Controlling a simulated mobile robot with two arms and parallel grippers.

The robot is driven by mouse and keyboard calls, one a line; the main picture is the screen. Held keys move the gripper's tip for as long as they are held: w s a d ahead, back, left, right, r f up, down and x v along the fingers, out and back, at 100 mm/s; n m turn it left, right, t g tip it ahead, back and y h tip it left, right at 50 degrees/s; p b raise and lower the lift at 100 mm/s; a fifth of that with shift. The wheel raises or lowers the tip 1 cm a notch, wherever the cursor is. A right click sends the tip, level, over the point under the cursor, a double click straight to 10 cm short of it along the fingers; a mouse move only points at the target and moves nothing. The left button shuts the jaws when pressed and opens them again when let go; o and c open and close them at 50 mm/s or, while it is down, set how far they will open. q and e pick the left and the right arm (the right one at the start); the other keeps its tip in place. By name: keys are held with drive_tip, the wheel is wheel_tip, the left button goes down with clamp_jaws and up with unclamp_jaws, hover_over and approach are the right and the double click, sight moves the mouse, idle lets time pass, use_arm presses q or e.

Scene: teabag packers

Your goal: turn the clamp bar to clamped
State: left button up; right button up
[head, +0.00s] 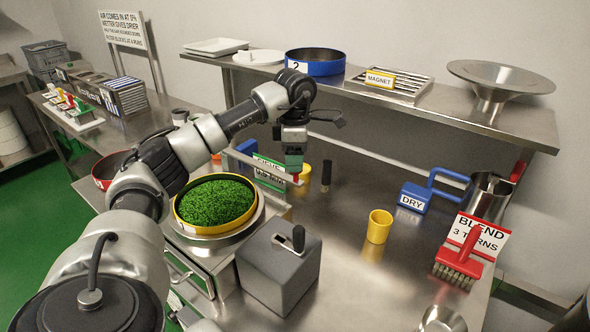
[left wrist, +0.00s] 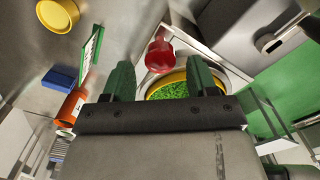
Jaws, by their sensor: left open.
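The clamp bar (head: 276,171) shows as a pale bar beside the yellow-rimmed sieve (head: 237,226), partly hidden by the green sieve sign (head: 268,184). A red knob (head: 296,179) is at its right end. In the left wrist view the red knob (left wrist: 160,55) lies just beyond and between the fingertips. My left gripper (head: 293,163) is open above the knob, its green fingers pointing down; both fingers also show in the left wrist view (left wrist: 161,78). I cannot tell whether they touch the knob. The sieve holds green leaf. My right gripper is not in view.
A grey box (head: 279,268) with a black lever stands in front of the sieve. A yellow cup (head: 379,226), blue DRY scoop (head: 416,198) and red brush (head: 460,259) stand to the right. A steel shelf (head: 440,107) runs behind.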

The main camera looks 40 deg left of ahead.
use_arm(q)
drive_tip(key=shift+f, duration=2.25)
drive_tip(key=shift+c, duration=0.3)
clamp_jaws()
